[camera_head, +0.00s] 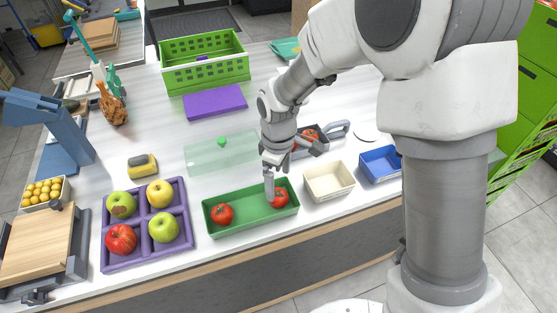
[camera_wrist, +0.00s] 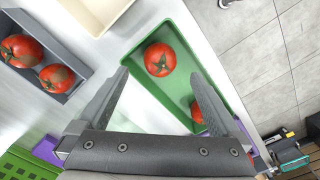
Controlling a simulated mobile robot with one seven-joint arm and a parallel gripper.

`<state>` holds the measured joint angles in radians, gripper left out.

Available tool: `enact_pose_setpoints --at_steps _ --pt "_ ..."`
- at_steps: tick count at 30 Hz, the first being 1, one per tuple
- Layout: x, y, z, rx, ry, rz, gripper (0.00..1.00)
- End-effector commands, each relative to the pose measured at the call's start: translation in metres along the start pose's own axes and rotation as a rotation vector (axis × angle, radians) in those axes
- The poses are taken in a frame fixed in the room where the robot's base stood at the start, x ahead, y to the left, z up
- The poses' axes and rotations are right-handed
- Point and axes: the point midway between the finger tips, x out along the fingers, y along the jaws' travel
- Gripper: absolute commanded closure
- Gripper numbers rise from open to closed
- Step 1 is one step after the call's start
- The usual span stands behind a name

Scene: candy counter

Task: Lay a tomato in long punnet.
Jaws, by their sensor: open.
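The long green punnet (camera_head: 245,222) stands near the counter's front edge. One red tomato (camera_head: 222,214) lies at its left end; another red tomato (camera_head: 280,197) lies at its right end. My gripper (camera_head: 269,190) is over the punnet's right part. In the wrist view, the punnet (camera_wrist: 180,30) has the right-end tomato (camera_wrist: 160,60) just beyond and between the open fingers (camera_wrist: 158,76). The other tomato (camera_wrist: 197,111) is partly hidden by the right finger. Two more tomatoes (camera_wrist: 22,50) (camera_wrist: 57,77) sit in a grey tray (camera_wrist: 62,42). Nothing is gripped.
A cream tray (camera_head: 329,182) and a blue tray (camera_head: 381,164) stand to the right. A purple crate (camera_head: 107,225) with apples is left. A clear green-knobbed lid (camera_head: 205,157) lies behind the punnet. A green basket (camera_head: 206,77) stands at the back.

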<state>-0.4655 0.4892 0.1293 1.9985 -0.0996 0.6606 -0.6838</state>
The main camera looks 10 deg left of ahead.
Motion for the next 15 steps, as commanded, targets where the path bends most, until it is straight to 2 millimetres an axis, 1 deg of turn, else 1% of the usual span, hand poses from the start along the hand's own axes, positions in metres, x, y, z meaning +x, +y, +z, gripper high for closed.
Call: enact_pose_setpoints --at_steps 5,15 --pt "-0.031 0.001 -0.001 0.000 0.005 0.005 0.00" --pt "-0.115 0.001 -0.001 0.000 0.004 0.004 0.00"
